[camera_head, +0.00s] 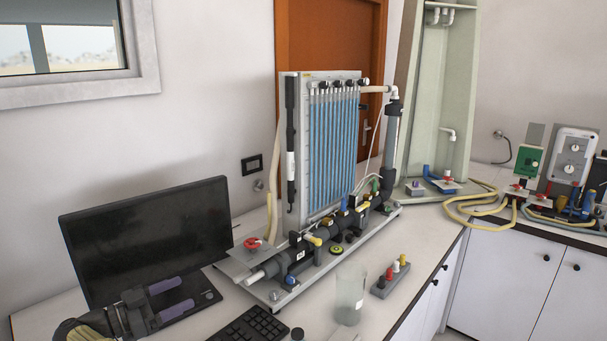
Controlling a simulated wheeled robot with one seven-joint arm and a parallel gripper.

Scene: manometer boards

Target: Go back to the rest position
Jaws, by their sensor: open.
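My gripper (181,299) is at the lower left, in front of the black monitor (150,240). Its two purple-padded fingers point right and stand apart with nothing between them. The manometer board (330,140), with several blue-filled tubes, stands upright behind the bench middle. Its base carries dark pipework with yellow, blue and green valve handles and a red valve (252,243). My gripper is left of this base and apart from it. Most of my arm is outside the picture.
A keyboard (250,326), a clear beaker (350,295) and a grey block with coloured knobs (390,278) are at the bench front. A pale open channel (440,100) stands behind right. Hoses (478,208) and a green device (529,160) are on the right bench.

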